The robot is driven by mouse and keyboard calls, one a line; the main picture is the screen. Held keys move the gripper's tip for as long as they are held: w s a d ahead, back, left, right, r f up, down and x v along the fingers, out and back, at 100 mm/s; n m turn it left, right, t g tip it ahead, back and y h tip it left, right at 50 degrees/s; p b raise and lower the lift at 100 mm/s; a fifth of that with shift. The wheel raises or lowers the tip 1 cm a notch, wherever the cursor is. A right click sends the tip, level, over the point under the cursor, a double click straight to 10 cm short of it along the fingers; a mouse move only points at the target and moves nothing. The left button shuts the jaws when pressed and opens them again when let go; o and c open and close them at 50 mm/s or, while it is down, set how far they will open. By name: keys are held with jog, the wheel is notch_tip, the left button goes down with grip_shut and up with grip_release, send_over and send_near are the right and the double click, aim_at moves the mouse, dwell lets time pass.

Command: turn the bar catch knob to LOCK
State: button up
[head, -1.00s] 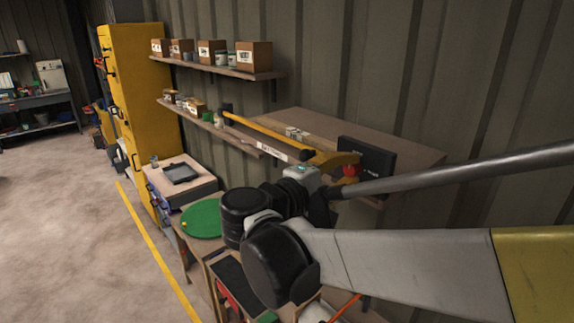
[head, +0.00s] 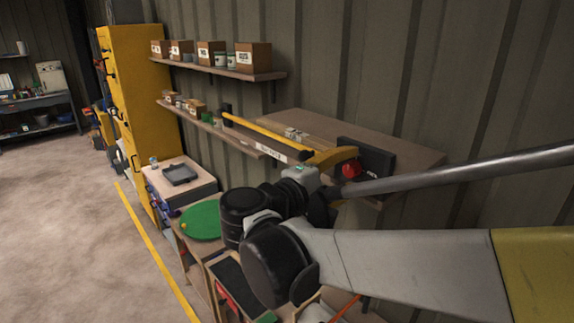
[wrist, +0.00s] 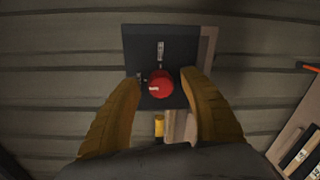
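The bar catch knob (wrist: 160,84) is round and red, on a dark square plate (wrist: 181,45) on the wall. In the head view the knob (head: 350,171) shows beside the same plate (head: 373,156). Small white marks on the plate are too small to read, so I cannot tell the knob's setting. My gripper (wrist: 161,80) is open, with one yellow finger on each side of the knob and a narrow gap on both sides. In the head view my gripper (head: 345,155) is partly hidden. A yellow bar (head: 265,130) runs left along the wall.
Two wall shelves (head: 215,68) with boxes and cans are further left. A green round board (head: 200,221) and a bench with a grey tray (head: 180,174) stand below. The floor at left is open.

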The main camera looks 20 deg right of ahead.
jog(key=v, duration=1.2)
jog(key=s+d+f+g+y+b, duration=0.1)
jog(key=s+d+f+y+b, duration=0.2)
jog(key=f+b, duration=0.7)
jog(key=d+f+y+b, duration=0.2)
jog(key=f+y+b, duration=0.2)
jog(key=f, duration=1.2)
jog(key=s+a+f+m+t+y+b, duration=0.1)
jog(key=s+a+f+m+y+b, duration=0.1)
jog(key=f+b, duration=0.5)
jog(key=s+a+f+m+t+y+b, duration=0.1)
jog(key=a+f+m+y+b, duration=0.3)
jog(key=f, duration=1)
jog(key=a+y+b, duration=0.1)
jog(key=y+b, duration=0.2)
jog(key=shift+s+a+f+y, duration=0.15)
jog(key=shift+s+f+y, duration=0.15)
jog(key=shift+s+f, duration=0.05)
